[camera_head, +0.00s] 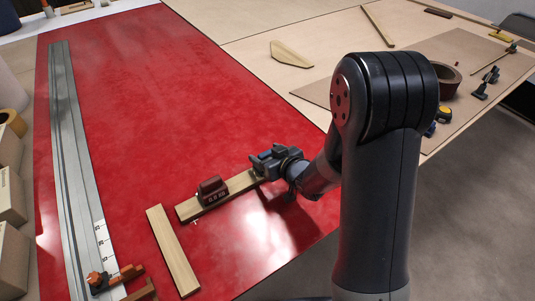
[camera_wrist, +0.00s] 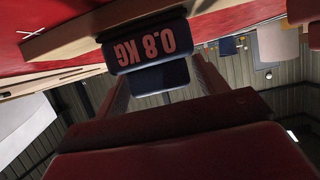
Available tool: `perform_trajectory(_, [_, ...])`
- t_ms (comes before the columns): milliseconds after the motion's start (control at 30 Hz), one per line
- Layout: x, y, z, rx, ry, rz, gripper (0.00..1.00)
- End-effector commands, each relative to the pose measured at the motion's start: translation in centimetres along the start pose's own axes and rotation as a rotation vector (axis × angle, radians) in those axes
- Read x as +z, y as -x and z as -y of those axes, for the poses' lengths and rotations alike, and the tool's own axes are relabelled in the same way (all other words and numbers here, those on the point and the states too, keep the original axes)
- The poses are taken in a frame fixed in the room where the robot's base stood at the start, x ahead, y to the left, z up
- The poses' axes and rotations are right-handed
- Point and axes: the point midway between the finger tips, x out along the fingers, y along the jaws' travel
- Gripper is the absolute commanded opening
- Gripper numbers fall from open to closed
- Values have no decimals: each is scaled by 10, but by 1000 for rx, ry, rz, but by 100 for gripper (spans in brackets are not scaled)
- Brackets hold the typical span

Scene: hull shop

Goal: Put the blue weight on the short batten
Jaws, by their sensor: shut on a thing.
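My gripper (camera_head: 270,163) is shut on the blue weight (camera_head: 262,154), at the far right end of a wooden batten (camera_head: 240,183). In the wrist view the blue weight (camera_wrist: 155,75) is dark blue with red "0.8 KG" lettering, close against a batten (camera_wrist: 80,32); I cannot tell whether it rests on it. A dark red weight (camera_head: 211,188) stands on the same batten, left of my gripper. A second batten (camera_head: 172,250), which looks shorter, lies bare to the lower left, apart from the first.
A long grey metal rail (camera_head: 68,140) with an orange clamp (camera_head: 115,280) runs along the left of the red surface (camera_head: 190,90). Boxes (camera_head: 10,195) stand at the left edge. Tape and tools lie on a brown board (camera_head: 455,75) at right. The red middle is clear.

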Motion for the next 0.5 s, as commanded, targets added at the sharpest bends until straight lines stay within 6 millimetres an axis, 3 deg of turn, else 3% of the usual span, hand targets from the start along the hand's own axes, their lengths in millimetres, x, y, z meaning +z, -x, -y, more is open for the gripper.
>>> perform_trajectory(67, [1, -2, 0, 0, 1, -5, 17])
perform_trajectory(100, [2, -1, 0, 0, 0, 0, 70])
perform_trajectory(333, [2, -1, 0, 0, 0, 0, 89])
perform_trajectory(500, [2, -1, 0, 0, 0, 0, 90])
